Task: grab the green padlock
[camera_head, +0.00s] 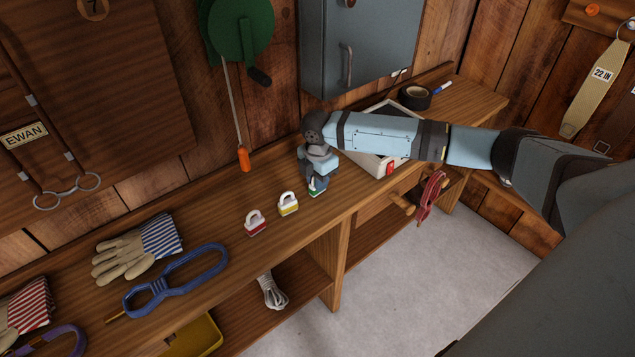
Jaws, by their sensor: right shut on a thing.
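The green padlock (316,188) is at the wooden bench top, right of two other padlocks. Only its green and white lower part shows; the gripper hides the rest. My right gripper (317,178) comes down over it from above and is shut on it. I cannot tell whether the padlock still touches the bench. A yellow padlock (288,204) and a red padlock (256,223) stand to the left, both with white shackles. My left gripper is not in view.
A white tray-like box (372,162) with a red switch lies behind my right forearm. Gloves (139,248) and a blue looped tool (176,282) lie at the left. An orange-handled cord (244,159) hangs behind the padlocks. A grey cabinet (385,45) is on the wall.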

